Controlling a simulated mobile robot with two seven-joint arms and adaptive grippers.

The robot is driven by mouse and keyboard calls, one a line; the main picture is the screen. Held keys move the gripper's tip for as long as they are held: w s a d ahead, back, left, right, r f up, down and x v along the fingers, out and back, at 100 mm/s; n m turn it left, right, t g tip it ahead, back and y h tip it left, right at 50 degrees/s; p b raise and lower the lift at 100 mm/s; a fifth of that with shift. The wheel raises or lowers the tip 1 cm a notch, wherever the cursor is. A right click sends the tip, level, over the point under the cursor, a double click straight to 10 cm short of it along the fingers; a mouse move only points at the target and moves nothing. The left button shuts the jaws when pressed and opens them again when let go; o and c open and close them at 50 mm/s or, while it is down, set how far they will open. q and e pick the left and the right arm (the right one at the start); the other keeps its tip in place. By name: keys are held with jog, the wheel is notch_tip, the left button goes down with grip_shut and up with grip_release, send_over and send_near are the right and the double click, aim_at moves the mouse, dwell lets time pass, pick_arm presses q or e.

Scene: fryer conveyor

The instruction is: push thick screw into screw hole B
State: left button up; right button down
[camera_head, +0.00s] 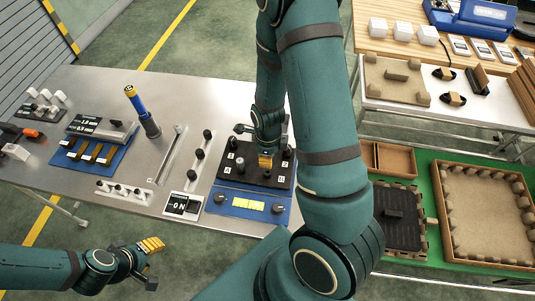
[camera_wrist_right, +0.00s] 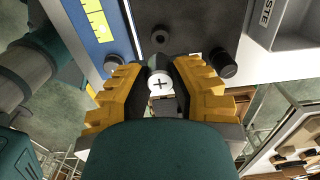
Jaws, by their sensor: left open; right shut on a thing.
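A black panel (camera_head: 225,181) with white markings, black knobs and a pale upright peg sits on a blue base on the metal table. My right gripper (camera_head: 265,161) is over this panel and hides part of it. In the right wrist view, its yellow fingers (camera_wrist_right: 160,85) are shut on a screw (camera_wrist_right: 160,82) with a pale, cross-slotted head facing the camera. My left gripper (camera_head: 151,246) is open and empty, off the table's front edge.
A knob (camera_wrist_right: 222,62) stands close to the right fingers. Brown trays (camera_head: 453,213) lie at right.

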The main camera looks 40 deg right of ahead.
jog(key=shift+f+b, duration=1)
jog(key=shift+f, duration=0.45)
jog(key=shift+f+b, duration=1.1)
jog(key=shift+f, duration=0.15)
dwell(0.8)
jog(key=c, duration=0.9)
grip_release()
jog(key=shift+o, duration=0.2)
jog(key=shift+r, duration=0.1)
jog(key=shift+r+p, duration=2.7)
jog(key=shift+r, duration=0.3)
